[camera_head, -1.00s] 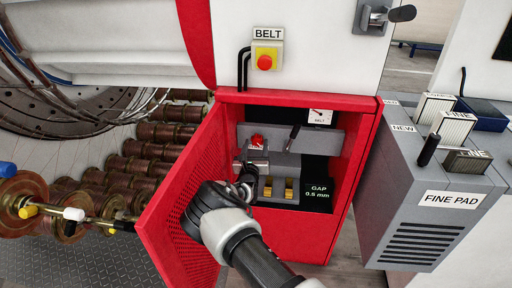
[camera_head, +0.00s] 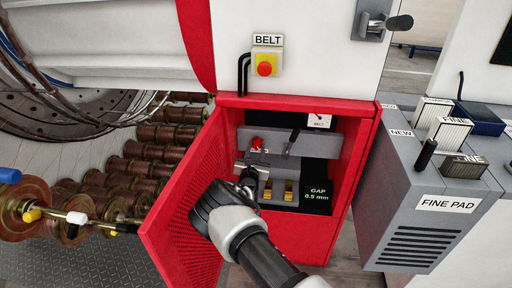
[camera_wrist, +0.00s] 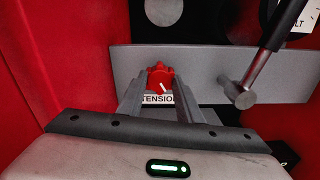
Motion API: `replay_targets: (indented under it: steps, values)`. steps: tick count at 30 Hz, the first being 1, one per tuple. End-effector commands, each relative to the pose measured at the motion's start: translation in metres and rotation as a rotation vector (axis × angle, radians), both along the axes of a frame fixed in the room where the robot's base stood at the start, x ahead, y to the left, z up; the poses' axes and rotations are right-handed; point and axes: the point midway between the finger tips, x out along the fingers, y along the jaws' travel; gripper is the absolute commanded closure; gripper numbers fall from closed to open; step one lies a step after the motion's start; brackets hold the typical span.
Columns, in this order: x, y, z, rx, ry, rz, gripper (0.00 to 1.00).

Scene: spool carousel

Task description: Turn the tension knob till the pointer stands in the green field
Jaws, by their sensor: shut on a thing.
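The red tension knob (camera_head: 257,143) sits on a grey panel inside the open red cabinet. In the wrist view the knob (camera_wrist: 159,76) shows between my two finger ends, with a white mark on its lower face and a TENSION label below, partly covered by the fingers. My gripper (camera_head: 252,164) reaches in from below and is shut on the knob; the contact itself is hard to see. A small white dial marked BELT (camera_head: 319,120) is at the upper right of the cabinet. Its pointer is too small to read, and I cannot make out a green field.
A dark lever (camera_head: 293,138) stands right of the knob; its metal shaft (camera_wrist: 268,50) is close in the wrist view. The open perforated door (camera_head: 185,195) is left of my arm. A GAP sign (camera_head: 317,195) and a grey FINE PAD box (camera_head: 430,205) are to the right.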

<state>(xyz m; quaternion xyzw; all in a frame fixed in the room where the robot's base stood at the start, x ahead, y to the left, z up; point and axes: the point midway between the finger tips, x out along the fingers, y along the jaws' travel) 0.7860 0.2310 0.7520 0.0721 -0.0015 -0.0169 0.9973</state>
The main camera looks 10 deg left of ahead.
Motion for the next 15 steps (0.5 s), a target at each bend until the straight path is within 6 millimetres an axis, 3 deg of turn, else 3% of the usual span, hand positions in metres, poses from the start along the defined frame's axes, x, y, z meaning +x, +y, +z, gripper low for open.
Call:
replay_targets:
  steps: [15]
  values:
    - [-0.0003, -0.0011, 0.0003, 0.491, -0.016, -0.001, 0.9]
